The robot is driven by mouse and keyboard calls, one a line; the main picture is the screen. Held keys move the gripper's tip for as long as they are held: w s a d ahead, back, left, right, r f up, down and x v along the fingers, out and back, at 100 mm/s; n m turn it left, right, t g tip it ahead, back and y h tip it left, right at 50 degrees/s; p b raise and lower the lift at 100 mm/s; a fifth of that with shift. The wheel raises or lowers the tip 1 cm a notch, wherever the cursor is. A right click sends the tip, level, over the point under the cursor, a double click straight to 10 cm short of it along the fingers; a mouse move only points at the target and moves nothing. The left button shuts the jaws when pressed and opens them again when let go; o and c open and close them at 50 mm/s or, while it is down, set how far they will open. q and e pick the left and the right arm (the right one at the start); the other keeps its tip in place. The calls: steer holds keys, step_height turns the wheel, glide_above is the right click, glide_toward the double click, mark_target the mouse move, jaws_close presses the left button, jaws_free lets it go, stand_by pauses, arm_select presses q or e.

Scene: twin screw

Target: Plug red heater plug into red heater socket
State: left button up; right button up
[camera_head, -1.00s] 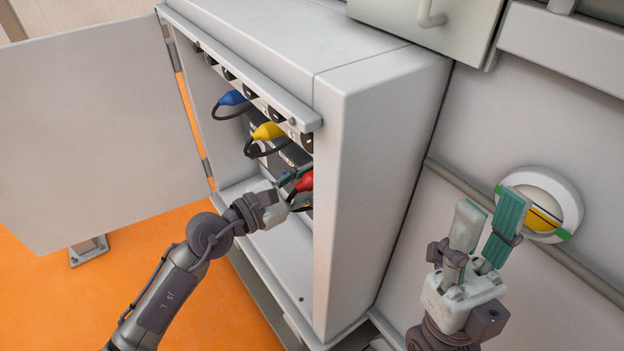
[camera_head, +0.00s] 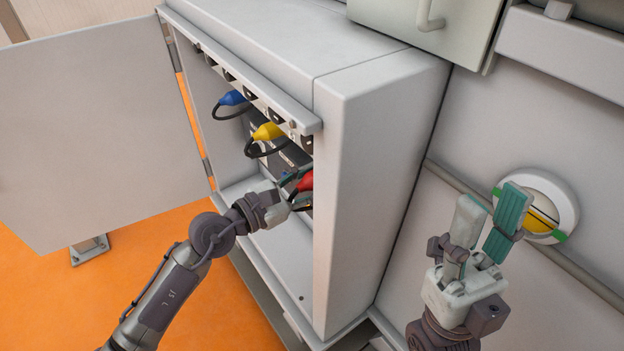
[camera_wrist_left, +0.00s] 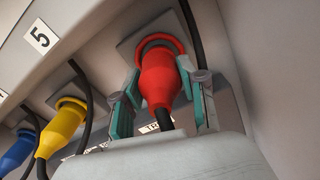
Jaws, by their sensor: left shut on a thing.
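The red plug also shows in the head view (camera_head: 306,182), partly hidden by the cabinet edge. My right gripper (camera_head: 491,200) is open and empty, outside the cabinet on the right.
A yellow plug (camera_head: 268,132) and a blue plug (camera_head: 232,98) sit in the row to the left, with black looping cables. The cabinet door (camera_head: 90,130) stands open at left. The cabinet side wall (camera_head: 365,190) is close to the red plug. A round gauge (camera_head: 548,205) is behind my right gripper.

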arm_select(q)
steer(key=shift+w+d, duration=0.2)
steer(key=shift+d, duration=0.1)
steer(key=o, duration=1.1)
steer(key=shift+o, duration=0.2)
steer(key=v, duration=1.2)
